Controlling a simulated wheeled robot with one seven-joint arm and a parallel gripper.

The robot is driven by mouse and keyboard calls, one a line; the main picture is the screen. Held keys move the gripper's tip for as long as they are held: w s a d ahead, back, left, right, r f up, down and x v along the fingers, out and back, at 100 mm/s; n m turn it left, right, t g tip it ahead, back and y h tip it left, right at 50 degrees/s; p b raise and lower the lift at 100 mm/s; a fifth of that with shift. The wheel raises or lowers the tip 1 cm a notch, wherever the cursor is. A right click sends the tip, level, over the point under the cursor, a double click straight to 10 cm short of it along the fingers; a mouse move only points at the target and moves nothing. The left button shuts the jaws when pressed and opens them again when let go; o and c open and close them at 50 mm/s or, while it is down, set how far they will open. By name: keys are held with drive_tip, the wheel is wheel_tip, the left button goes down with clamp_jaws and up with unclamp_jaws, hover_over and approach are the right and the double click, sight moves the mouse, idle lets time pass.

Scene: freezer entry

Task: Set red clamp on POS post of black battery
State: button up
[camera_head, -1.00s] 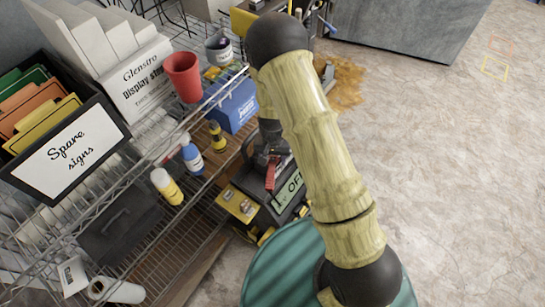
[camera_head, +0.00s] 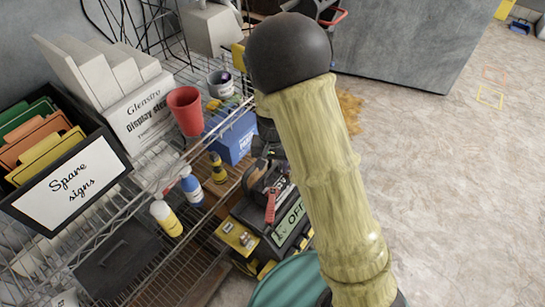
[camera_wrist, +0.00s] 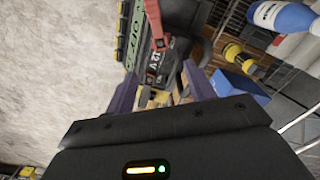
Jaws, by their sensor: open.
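The red clamp (camera_head: 271,205) hangs down over the front of a dark unit with a green OFF panel (camera_head: 290,220). In the wrist view the red clamp (camera_wrist: 154,25) shows as a red strip ahead of my gripper. A black battery marked 12 V (camera_wrist: 168,62) lies just beyond my fingers. My gripper (camera_wrist: 158,93) is open, its two purple fingers apart, with nothing clearly held between them. The clamp is ahead of the fingertips, apart from them. I cannot make out the POS post. My arm hides the gripper in the head view.
A wire shelf (camera_head: 150,220) stands to the left with a red cup (camera_head: 186,110), a blue box (camera_head: 235,137), bottles and a spare signs box (camera_head: 70,185). A teal round surface (camera_head: 290,280) is below my arm.

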drive_tip(key=shift+r, duration=1.5)
drive_tip(key=s+d+r+n+t+p, duration=0.1)
drive_tip(key=s+d+r+p, duration=0.4)
drive_tip(key=s+d+r, duration=0.7)
drive_tip(key=shift+d+r+n+t, duration=0.3)
drive_tip(key=shift+d+r+t, duration=0.35)
drive_tip(key=shift+r+t, duration=0.2)
